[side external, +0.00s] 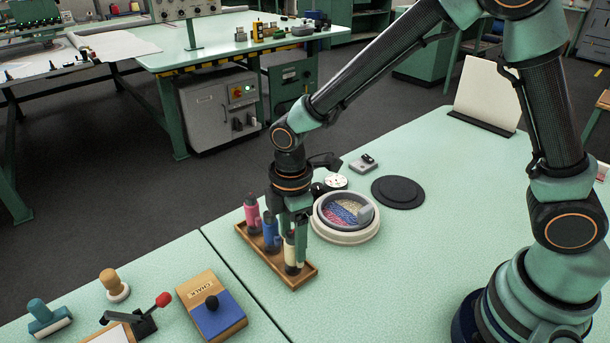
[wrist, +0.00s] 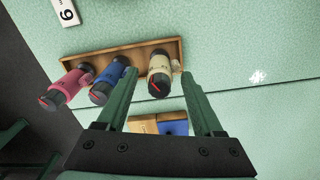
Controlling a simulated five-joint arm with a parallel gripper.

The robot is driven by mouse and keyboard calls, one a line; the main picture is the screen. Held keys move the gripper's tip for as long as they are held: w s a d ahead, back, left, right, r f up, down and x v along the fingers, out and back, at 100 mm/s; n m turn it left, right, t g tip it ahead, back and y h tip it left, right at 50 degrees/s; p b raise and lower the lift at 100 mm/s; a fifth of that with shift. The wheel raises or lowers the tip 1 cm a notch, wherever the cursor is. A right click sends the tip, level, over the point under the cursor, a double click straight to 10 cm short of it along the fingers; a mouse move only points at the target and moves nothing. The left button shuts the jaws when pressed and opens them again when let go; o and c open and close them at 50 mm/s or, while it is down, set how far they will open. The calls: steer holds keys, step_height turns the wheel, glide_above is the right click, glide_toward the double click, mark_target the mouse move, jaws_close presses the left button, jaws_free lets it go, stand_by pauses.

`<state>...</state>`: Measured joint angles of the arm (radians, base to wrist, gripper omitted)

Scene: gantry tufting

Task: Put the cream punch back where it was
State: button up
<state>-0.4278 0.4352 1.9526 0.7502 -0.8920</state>
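The cream punch (side external: 290,254) stands in the near right end of a small wooden tray (side external: 306,275), beside the blue punch (side external: 271,234) and the pink punch (side external: 252,213). In the wrist view the cream punch (wrist: 160,72) has a dark end with a red mark and sits at the right end of the tray (wrist: 112,50). My gripper (side external: 292,240) is low over this end of the tray, with its green fingers on either side of the cream punch. In the wrist view my gripper (wrist: 160,84) is open, with gaps between the fingers and the punch.
A round grey bowl (side external: 343,237) with coloured bits stands close right of the tray. Behind it are a black disc (side external: 398,191) and a small grey block (side external: 364,163). A chalk box (side external: 211,304), a red-knobbed lever (side external: 163,299) and stamps stand front left.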

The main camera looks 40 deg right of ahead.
steer(key=shift+r, duration=0.1)
step_height(320, 180, up, 12)
steer(key=s+d+r+m+t, duration=0.2)
steer(key=s+d+r+m, duration=0.1)
steer(key=d+m, duration=0.4)
steer(key=s+d+r+m+t, duration=0.2)
steer(key=s+d+m+t, duration=0.1)
steer(key=d+m, duration=0.5)
steer(key=shift+s+d+r+t, duration=0.3)
steer(key=shift+s+d+r, duration=0.1)
steer(key=shift+s+d, duration=0.35)
stand_by(0.5)
